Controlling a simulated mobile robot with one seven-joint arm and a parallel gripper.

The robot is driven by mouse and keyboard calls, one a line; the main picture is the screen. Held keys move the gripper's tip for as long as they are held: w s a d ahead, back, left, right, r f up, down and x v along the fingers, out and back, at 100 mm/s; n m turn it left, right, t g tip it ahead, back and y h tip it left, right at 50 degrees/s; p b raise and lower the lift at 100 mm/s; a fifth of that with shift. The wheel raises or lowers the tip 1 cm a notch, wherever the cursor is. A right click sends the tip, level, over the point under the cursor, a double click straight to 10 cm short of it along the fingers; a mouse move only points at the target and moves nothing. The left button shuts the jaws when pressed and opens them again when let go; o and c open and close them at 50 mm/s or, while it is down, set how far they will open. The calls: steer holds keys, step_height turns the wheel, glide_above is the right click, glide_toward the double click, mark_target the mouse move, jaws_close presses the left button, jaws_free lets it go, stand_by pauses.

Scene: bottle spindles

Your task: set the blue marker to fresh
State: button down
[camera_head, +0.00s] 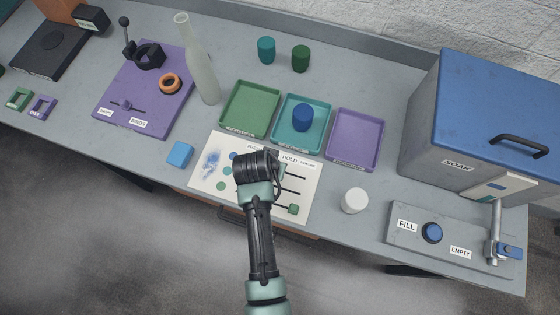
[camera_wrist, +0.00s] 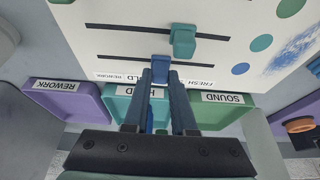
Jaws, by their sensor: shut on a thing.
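The white marker board (camera_head: 238,204) lies at the front of the table, with labels FRESH, HOLD and REWORK along its far edge. In the wrist view, the blue marker (camera_wrist: 160,66) sits about mid-slot by the HOLD label (camera_wrist: 137,78). The FRESH label (camera_wrist: 201,82) is to its right there, toward the blue dot (camera_wrist: 241,69). My gripper (camera_wrist: 160,82) is shut on the blue marker; in the head view my gripper (camera_head: 262,162) hides it. The teal marker (camera_wrist: 183,40) is on the neighbouring slot. The green marker (camera_head: 293,209) is on the nearest slot.
Green (camera_head: 240,133), teal (camera_head: 285,146) and purple (camera_head: 358,163) trays stand just behind the board. A blue block (camera_head: 180,154) lies to its left and a white cylinder (camera_head: 355,200) to its right. A tall bottle (camera_head: 200,70) stands behind left.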

steer(key=a, duration=0.2)
steer(key=w+a, duration=0.1)
steer(key=a, duration=0.1)
steer(key=w+a+b, duration=0.1)
steer(key=a, duration=0.1)
steer(key=shift+w+a+f, duration=0.1)
steer(key=shift+a, duration=0.45)
steer(key=c, duration=0.7)
jaws_free()
steer(key=shift+w, duration=0.1)
steer(key=v, duration=1.3)
steer(key=shift+b, duration=0.3)
